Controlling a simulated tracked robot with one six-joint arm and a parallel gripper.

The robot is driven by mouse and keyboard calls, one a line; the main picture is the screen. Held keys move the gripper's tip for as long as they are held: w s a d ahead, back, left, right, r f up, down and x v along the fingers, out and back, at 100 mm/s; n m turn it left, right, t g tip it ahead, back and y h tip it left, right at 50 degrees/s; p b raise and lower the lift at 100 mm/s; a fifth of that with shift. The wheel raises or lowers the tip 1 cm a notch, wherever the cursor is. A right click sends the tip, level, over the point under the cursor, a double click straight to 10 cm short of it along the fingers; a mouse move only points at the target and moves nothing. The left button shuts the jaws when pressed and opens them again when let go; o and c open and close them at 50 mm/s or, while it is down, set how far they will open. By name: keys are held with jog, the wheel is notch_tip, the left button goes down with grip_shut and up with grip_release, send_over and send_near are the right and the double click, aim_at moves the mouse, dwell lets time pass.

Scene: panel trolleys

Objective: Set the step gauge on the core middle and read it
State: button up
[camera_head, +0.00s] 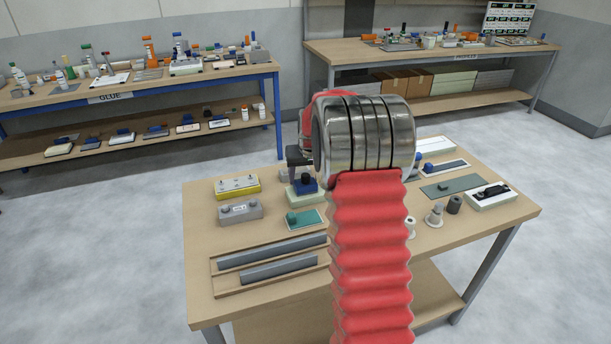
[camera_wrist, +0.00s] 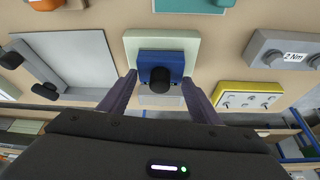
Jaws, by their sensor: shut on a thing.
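A small blue block with a black knob, which I take to be the step gauge (camera_wrist: 175,62), sits on a pale green block (camera_wrist: 133,45). In the wrist view my gripper (camera_wrist: 159,80) has one finger at each side of the blue block and is shut on it. In the head view the blue step gauge (camera_head: 304,184) and pale green block (camera_head: 306,199) show on the trolley just left of my red arm. My dark gripper (camera_head: 297,160) is directly above, partly hidden by my wrist. I cannot tell which piece is the core.
The wooden trolley top (camera_head: 200,245) also holds a yellow box (camera_head: 237,187), a grey box (camera_head: 240,211), a teal plate (camera_head: 312,218) and long grey bars (camera_head: 272,251). At right are a grey-green panel (camera_head: 452,187) and a white instrument (camera_head: 491,197). Loaded benches stand behind.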

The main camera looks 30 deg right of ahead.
jog(key=shift+d, duration=0.1)
jog(key=o, duration=1.6)
jog(key=shift+v, duration=4.05)
